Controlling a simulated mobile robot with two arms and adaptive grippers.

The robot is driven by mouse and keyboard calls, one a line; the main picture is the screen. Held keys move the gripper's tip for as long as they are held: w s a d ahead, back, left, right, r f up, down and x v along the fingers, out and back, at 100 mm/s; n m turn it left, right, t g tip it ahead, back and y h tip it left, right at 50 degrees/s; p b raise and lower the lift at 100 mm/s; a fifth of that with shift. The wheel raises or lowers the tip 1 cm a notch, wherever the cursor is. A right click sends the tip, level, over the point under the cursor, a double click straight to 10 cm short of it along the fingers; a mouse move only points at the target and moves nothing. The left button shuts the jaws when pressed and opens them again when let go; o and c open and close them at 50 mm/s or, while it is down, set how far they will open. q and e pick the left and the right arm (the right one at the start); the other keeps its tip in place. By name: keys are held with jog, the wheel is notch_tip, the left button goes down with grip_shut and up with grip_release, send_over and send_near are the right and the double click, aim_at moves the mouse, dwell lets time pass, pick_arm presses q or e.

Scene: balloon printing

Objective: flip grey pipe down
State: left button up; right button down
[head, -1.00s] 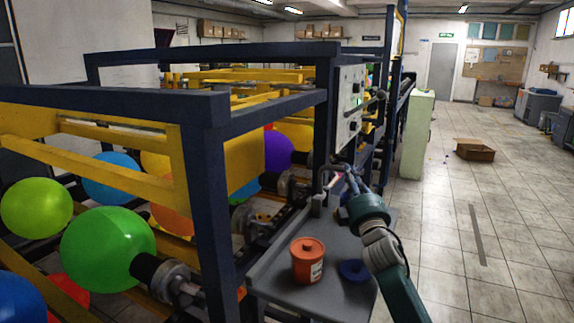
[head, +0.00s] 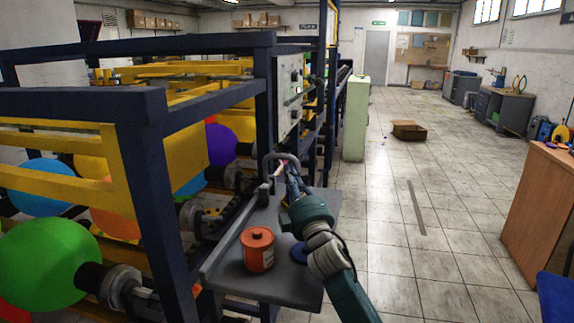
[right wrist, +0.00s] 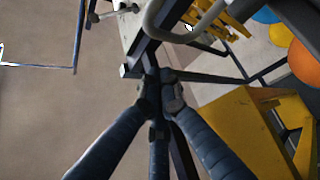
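The grey pipe (head: 268,160) is a curved tube at the machine's near side, above the grey side table. Its bend stands up in the head view. In the right wrist view the grey pipe (right wrist: 180,37) curves across the top, beyond my fingertips. My right gripper (head: 286,172) is just below and right of the bend in the head view. In the right wrist view the fingertips of my right gripper (right wrist: 160,92) are drawn close together, with nothing clearly held and the pipe apart from them. My left gripper is not in view.
The dark blue machine frame (head: 155,200) and balloons, including a green one (head: 45,262), stand left. A pale green cabinet (head: 356,118) stands beyond.

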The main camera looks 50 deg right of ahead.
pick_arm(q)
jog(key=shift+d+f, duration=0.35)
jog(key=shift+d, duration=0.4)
pick_arm(e)
jog(key=shift+s+a+f, duration=0.4)
jog(key=shift+s+a, duration=0.3)
jog(key=shift+a, duration=0.15)
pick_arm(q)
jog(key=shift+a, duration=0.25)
